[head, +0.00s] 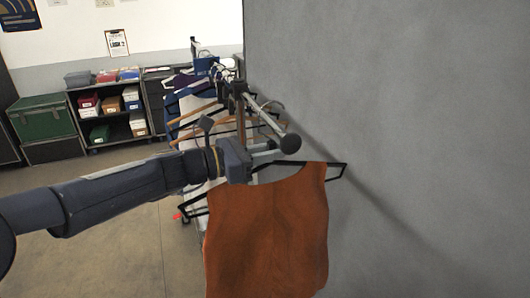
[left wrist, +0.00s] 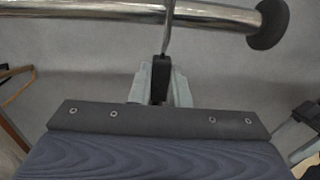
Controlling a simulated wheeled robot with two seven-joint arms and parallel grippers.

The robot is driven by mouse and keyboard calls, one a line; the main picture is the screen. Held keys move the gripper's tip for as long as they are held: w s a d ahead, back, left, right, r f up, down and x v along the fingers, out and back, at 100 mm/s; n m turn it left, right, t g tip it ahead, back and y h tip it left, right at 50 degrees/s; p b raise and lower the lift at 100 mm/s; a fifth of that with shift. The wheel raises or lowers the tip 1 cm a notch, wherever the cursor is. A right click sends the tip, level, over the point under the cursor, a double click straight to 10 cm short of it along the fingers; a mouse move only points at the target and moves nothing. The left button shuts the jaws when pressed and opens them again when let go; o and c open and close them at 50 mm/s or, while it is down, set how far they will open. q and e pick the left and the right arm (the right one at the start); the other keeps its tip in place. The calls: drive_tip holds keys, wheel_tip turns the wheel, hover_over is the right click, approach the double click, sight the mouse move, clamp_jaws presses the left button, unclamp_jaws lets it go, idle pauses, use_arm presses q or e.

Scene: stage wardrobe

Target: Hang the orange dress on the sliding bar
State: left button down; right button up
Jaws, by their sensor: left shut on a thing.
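The orange dress (head: 268,232) hangs from a black hanger (head: 337,171) beside the grey wall. My left gripper (head: 262,150) is shut on the hanger's neck, just above the dress. The sliding bar (head: 262,106) is a metal rail ending in a dark round cap, close to my gripper. In the left wrist view my left gripper (left wrist: 160,88) holds the black neck, and the thin metal hook (left wrist: 169,35) rises across the chrome bar (left wrist: 110,10), left of its cap. I cannot tell whether the hook rests on the bar. My right gripper is not in view.
Several other garments on hangers (head: 190,105) hang behind my left arm, further along. A large grey wall (head: 400,120) fills the right side. Shelves with boxes (head: 115,108) and a green case (head: 42,118) stand at the back left. Floor is clear at left.

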sight(257, 167)
use_arm(q)
drive_tip(key=shift+d+f, duration=0.1)
idle(0.5)
drive_tip(key=shift+f+b, duration=1.45)
drive_tip(key=shift+f, duration=0.15)
drive_tip(key=c, duration=1.3)
unclamp_jaws()
